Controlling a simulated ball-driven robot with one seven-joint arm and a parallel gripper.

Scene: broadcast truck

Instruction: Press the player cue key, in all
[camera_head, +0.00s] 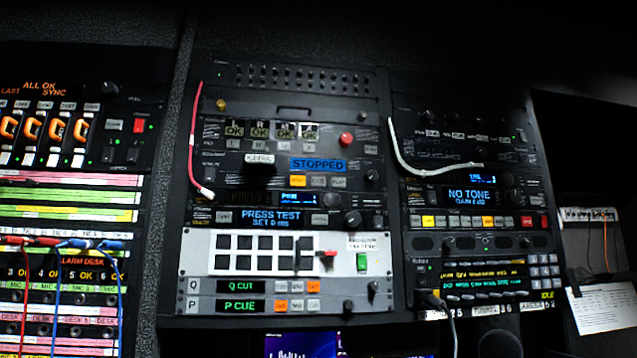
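A rack unit in the middle bay has a blue display reading STOPPED (318,165). Just under it is a row of small keys: a lit orange key (298,181), then grey keys (319,182) to its right. Their labels are too small to read, so I cannot tell which one is the cue key. Lower down, a green display reads P CUE (240,306), with its own short row of keys (297,304), the left one orange. A similar display above it reads Q CUT (240,287). My gripper is not in view.
A red cable (192,140) hangs at the middle bay's left, a white cable (405,155) on the right bay. A white panel of black squares (340,262) carries a green switch. Patch cables (58,290) hang at left. A dark rounded thing (500,345) is at the bottom right.

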